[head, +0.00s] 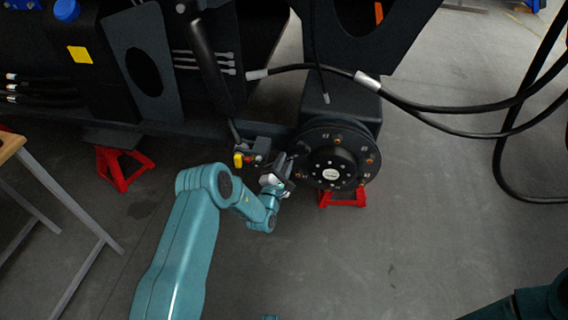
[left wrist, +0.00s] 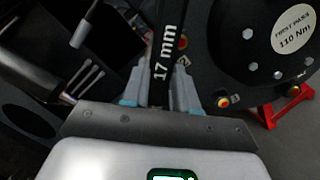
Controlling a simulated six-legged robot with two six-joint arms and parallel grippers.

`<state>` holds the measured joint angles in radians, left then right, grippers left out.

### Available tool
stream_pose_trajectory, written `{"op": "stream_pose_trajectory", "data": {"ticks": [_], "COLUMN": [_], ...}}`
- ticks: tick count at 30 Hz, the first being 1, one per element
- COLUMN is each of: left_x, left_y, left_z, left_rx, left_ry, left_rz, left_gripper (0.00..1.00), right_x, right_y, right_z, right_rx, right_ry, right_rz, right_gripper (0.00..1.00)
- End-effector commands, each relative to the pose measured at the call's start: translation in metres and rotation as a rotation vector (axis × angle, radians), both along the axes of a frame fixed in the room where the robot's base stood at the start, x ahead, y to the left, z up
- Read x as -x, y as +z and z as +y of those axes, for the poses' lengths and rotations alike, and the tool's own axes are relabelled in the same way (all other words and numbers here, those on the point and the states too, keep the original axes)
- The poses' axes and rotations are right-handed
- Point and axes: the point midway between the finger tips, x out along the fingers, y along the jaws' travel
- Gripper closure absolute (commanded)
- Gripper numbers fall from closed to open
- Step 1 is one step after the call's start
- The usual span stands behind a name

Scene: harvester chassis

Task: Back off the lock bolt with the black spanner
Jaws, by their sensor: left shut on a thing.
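My left gripper (head: 280,178) is shut on the black spanner, just left of the round black hub (head: 333,166). In the left wrist view the black spanner (left wrist: 164,52), marked "17 mm", stands between the fingers of my left gripper (left wrist: 158,92) and runs up out of the picture. Its far end is not visible there. The hub (left wrist: 262,40) has a white label reading "FIRST PASS 110 Nm" and orange-tipped studs with number tags. I cannot tell which bolt is the lock bolt, or whether the spanner touches one. My right gripper is not in view.
A red stand (head: 342,196) is under the hub; another red stand (head: 122,168) is at left. A yellow-and-red fitting (head: 245,160) sits just left of my gripper. Black hoses (head: 440,106) hang at right. A table (head: 10,146) stands at left. The floor at lower right is mostly clear.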

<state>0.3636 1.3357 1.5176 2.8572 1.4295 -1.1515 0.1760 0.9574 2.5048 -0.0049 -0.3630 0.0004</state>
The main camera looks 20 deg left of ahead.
Motion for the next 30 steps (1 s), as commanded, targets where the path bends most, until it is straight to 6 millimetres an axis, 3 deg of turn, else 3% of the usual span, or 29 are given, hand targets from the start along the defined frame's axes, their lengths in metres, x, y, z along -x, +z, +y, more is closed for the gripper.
{"op": "stream_pose_trajectory", "data": {"ticks": [30], "left_x": [-0.020], "left_y": [0.001], "left_z": [0.005], "left_rx": [0.000], "left_ry": [0.000], "left_rz": [-0.001], "left_gripper": [1.00], "right_x": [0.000], "right_y": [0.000], "right_z": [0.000], "right_rx": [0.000], "right_ry": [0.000], "right_rz": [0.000], "right_gripper": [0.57]}}
